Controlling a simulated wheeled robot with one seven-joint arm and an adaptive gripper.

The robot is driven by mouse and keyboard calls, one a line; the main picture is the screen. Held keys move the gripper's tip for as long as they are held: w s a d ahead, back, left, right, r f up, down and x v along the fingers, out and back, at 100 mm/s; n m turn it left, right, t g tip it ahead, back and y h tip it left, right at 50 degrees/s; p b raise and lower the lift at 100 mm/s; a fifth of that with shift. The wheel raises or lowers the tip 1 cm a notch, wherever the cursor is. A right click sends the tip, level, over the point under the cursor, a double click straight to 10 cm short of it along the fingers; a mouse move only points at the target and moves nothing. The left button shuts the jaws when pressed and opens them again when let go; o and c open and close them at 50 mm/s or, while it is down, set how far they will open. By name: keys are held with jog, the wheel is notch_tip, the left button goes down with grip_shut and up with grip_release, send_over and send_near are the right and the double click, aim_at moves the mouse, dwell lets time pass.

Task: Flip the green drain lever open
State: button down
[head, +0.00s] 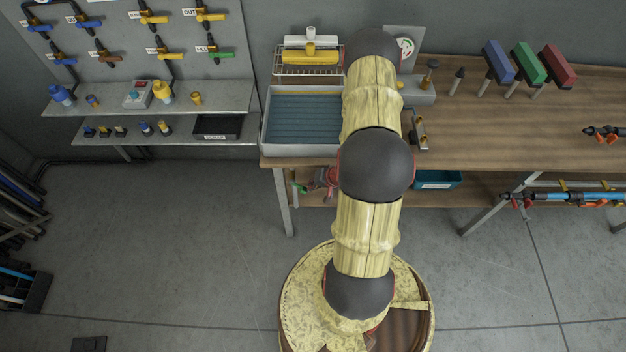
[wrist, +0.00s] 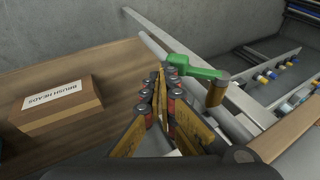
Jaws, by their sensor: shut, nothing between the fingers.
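The green drain lever (wrist: 195,69) lies across the upper middle of the wrist view, beside a pale pipe. A brown, brass-like cylinder (wrist: 217,92) hangs at its right end. My gripper (wrist: 163,78) is shut with nothing in it, and its fingertips are just in front of the lever's left part. I cannot tell whether they touch it. In the head view, a small green piece, seemingly the same lever (head: 299,188), shows below the grey basin, just left of my gripper (head: 322,182). My arm hides part of that area.
A box labelled BRUSH HEADS (wrist: 57,103) sits on the wooden shelf at left in the wrist view. The grey basin (head: 265,139) is on the bench above. A teal bin (head: 440,180) is on the lower shelf. Another green-handled valve (head: 221,54) is on the wall panel.

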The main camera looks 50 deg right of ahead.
jog(key=f+t+y, duration=0.1)
jog(key=t, duration=0.1)
jog(key=w+a+f+m+t+y, duration=0.1)
jog(key=f+t+y+b, duration=0.1)
jog(key=t+y, duration=0.1)
jog(key=shift+w+a+f+t, duration=0.15)
jog(key=shift+w+f+t, duration=0.05)
jog(key=shift+f+t, duration=0.1)
dwell(0.4)
jog(key=shift+r+p, duration=0.55)
jog(key=shift+r, duration=0.25)
